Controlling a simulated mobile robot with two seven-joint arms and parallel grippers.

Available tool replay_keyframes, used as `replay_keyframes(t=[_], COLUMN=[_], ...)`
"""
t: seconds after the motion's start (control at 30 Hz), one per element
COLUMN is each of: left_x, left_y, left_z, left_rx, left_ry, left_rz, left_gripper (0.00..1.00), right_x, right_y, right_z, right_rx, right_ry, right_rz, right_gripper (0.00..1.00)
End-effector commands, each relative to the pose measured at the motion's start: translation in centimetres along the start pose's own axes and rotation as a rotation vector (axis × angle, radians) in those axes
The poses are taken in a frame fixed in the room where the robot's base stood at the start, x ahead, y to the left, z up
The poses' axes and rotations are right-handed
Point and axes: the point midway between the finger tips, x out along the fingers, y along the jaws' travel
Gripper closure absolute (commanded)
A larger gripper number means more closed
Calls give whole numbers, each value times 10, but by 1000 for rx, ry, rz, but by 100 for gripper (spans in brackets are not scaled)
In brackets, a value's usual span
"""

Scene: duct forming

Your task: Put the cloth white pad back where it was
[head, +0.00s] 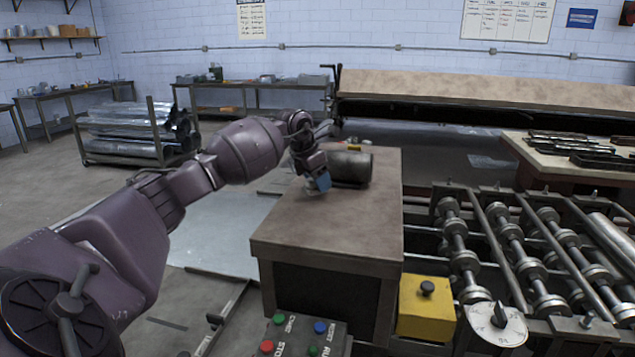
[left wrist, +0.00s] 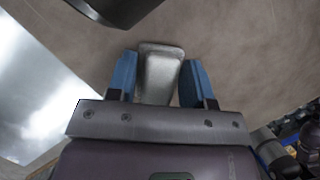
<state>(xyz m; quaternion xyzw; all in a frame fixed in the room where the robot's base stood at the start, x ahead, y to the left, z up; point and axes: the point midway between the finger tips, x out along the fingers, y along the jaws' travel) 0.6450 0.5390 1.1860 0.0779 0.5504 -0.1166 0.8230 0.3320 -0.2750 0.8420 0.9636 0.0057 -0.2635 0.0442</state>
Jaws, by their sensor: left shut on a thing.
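The white cloth pad (left wrist: 160,72) shows pale grey in the left wrist view, between the two blue fingers of my left gripper (left wrist: 160,82). The fingers are shut on it, and its far end sticks out a little past their tips. In the head view my left gripper (head: 317,184) is low over the brown-topped bench (head: 345,222), just left of a dark metal cylinder (head: 350,167). The pad is mostly hidden there by the fingers. I cannot tell whether it touches the bench top. My right gripper is not in view.
The cylinder's dark end (left wrist: 112,8) is close ahead of the fingers. The bench top is clear toward its front and right. A roller machine (head: 510,250) and a yellow box (head: 425,308) stand to the right. A control panel (head: 305,337) is at the front.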

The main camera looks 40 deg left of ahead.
Motion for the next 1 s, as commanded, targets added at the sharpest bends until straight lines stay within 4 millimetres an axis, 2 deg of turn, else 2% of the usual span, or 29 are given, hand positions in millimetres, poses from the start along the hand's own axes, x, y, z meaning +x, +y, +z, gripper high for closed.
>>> replay_keyframes(t=[0.1,0.47,0.5,0.63,1.0], left_x=[9,12,12,11,6], left_y=[0,0,0,0,0], left_z=[-4,-5,-5,-5,-3], left_rx=[0,0,0,0,0], left_ry=[-2,-1,0,-1,-2], left_rz=[-1,0,0,0,1], left_gripper=[75,75,47,28,28], right_x=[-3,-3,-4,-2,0], right_y=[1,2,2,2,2], right_z=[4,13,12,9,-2], right_rx=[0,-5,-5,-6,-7], right_ry=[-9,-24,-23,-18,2], right_rz=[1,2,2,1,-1], right_gripper=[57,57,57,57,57])
